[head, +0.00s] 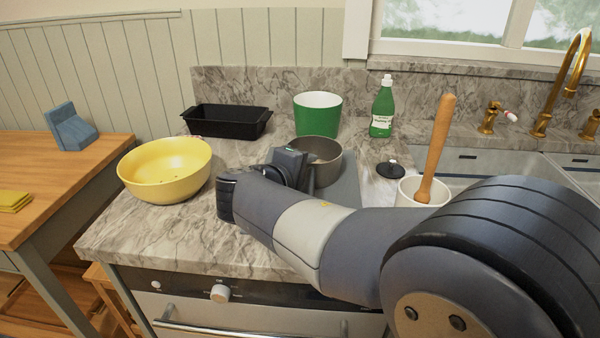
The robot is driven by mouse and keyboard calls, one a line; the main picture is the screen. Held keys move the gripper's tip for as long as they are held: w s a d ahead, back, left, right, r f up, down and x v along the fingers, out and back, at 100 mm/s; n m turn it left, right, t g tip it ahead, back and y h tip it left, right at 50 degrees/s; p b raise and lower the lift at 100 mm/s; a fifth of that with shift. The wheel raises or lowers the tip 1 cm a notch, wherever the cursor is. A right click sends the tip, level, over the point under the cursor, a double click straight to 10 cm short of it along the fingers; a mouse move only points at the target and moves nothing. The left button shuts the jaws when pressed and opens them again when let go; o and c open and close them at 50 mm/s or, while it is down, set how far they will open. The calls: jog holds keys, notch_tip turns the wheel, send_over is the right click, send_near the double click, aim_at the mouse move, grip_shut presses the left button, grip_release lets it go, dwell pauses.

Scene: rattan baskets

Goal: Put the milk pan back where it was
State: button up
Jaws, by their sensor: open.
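The milk pan (325,155), a grey-brown metal pan, stands upright at the middle of the marble counter. It is on or just behind a flat grey surface (347,190). My gripper (306,175) is open at the pan's near left side and overlaps its front wall in the head view. The gripper and arm hide the pan's lower near side, and no handle can be made out. I cannot tell whether the fingers touch the pan.
A yellow bowl (165,178) stands left, a black loaf tin (228,122) behind. A green pot (318,108) and green bottle (382,108) stand behind the pan. A white mortar (410,192) with a wooden pestle (438,140) and a small black-topped item (390,169) are right, before the sink (480,165).

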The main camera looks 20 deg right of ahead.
jog(key=v, duration=1.2)
jog(key=shift+p, duration=0.35)
jog(key=shift+r, duration=0.1)
jog(key=shift+c, duration=0.5)
